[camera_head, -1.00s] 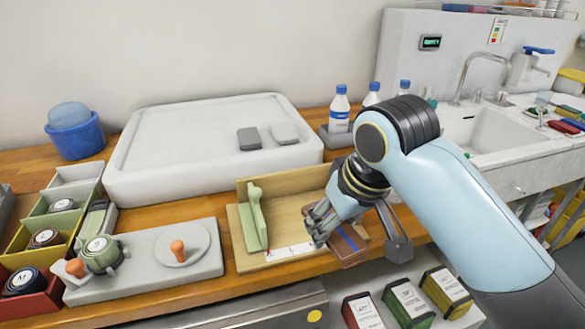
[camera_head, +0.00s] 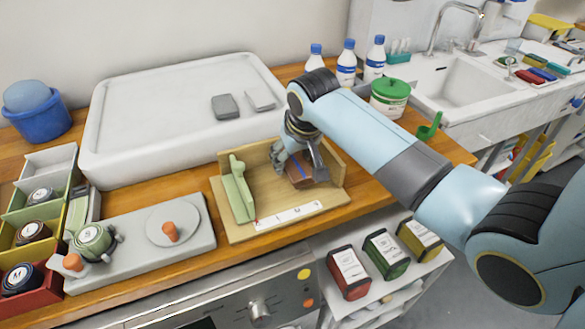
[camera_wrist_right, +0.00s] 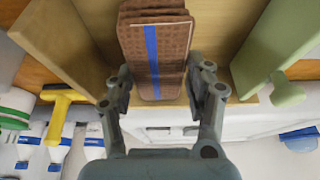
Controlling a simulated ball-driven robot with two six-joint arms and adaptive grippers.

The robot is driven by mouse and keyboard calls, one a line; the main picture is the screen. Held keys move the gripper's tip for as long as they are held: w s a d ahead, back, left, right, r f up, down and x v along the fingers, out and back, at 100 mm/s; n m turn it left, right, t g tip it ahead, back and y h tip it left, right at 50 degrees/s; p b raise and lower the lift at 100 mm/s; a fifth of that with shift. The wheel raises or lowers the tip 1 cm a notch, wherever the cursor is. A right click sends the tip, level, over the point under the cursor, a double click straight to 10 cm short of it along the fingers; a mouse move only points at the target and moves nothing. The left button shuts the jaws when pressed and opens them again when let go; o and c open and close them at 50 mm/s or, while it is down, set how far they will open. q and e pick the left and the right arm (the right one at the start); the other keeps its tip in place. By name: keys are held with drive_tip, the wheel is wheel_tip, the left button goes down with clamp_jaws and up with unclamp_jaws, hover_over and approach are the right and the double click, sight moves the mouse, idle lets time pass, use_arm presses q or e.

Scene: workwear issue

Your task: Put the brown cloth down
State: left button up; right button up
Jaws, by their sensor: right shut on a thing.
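The brown cloth (camera_head: 299,176) is a folded bundle with a blue stripe. My right gripper (camera_head: 299,158) is shut on it, over the right part of the wooden measuring board (camera_head: 262,228). In the right wrist view the cloth (camera_wrist_right: 152,50) lies between the two fingers of my right gripper (camera_wrist_right: 158,90), with its stripe running lengthwise. The fingers and arm hide part of the cloth in the head view. I cannot tell whether its underside touches the board. The board's green slider (camera_head: 239,190) stands left of the cloth, apart from it. My left gripper is not in view.
The board has a raised back wall and a white letter scale (camera_head: 289,216) in front. A grey plate (camera_head: 140,243) and sorting bins (camera_head: 35,232) are to the left. A large white tray (camera_head: 150,130) is behind. Bottles (camera_head: 346,65) and a green-lidded tub (camera_head: 390,95) stand behind my arm.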

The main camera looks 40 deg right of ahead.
sight(292, 170)
drive_tip(key=shift+f, duration=1.85)
drive_tip(key=shift+f, duration=0.1)
drive_tip(key=o, duration=1.1)
drive_tip(key=shift+o, duration=0.2)
drive_tip(key=v, duration=1.2)
drive_tip(key=shift+p, duration=0.3)
